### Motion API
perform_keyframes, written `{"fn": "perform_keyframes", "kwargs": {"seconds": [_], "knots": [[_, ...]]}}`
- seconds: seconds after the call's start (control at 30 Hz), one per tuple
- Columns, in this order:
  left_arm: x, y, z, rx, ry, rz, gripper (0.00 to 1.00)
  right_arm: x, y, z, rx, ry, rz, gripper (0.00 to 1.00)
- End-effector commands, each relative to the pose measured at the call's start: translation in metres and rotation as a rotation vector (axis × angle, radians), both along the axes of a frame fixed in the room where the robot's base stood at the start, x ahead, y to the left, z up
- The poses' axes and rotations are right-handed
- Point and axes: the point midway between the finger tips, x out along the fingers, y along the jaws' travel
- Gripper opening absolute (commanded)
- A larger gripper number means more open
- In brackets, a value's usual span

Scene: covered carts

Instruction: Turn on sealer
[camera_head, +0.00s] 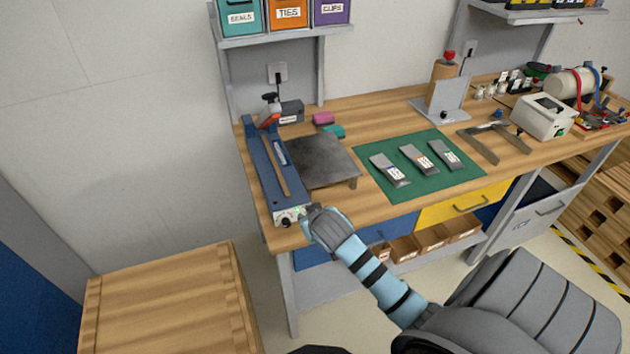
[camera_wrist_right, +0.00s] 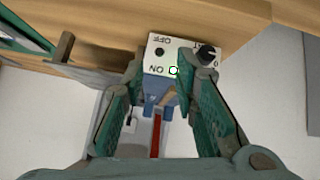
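The sealer (camera_head: 272,172) is a long blue bar machine on the left end of the bench. Its white front panel (camera_head: 290,215) faces the bench's front edge, with a small green spot on it. In the right wrist view the panel (camera_wrist_right: 184,55) shows upside-down OFF and ON labels. A black knob (camera_wrist_right: 206,55) sits at its right. A green ring (camera_wrist_right: 173,70) shows beside ON, and a dark dot (camera_wrist_right: 159,52) is near OFF. My right gripper (camera_wrist_right: 168,80) is open, its fingers apart in front of the panel; contact is unclear. It also shows in the head view (camera_head: 316,222). My left gripper is out of view.
A dark metal plate (camera_head: 322,160) adjoins the sealer. A green mat (camera_head: 420,195) holds labelled pouches. A wooden crate (camera_head: 165,305) stands on the floor at left. Drawers and open bins (camera_head: 432,238) lie under the bench. The bench's front wood strip is clear.

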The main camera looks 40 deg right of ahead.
Motion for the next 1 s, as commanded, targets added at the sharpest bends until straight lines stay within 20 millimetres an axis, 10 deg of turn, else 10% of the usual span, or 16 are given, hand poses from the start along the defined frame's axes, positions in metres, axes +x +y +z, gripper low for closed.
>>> {"fn": "perform_keyframes", "kwargs": {"seconds": [0.3,0.8,1.0], "knots": [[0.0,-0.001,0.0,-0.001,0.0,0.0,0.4,-0.041,0.02,0.045,0.0,0.001,0.001,0.27],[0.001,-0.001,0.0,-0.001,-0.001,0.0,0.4,-0.043,0.02,0.047,0.0,0.001,0.001,0.27],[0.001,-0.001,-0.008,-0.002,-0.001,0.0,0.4,-0.046,0.019,-0.011,0.007,0.076,0.019,0.27]]}}
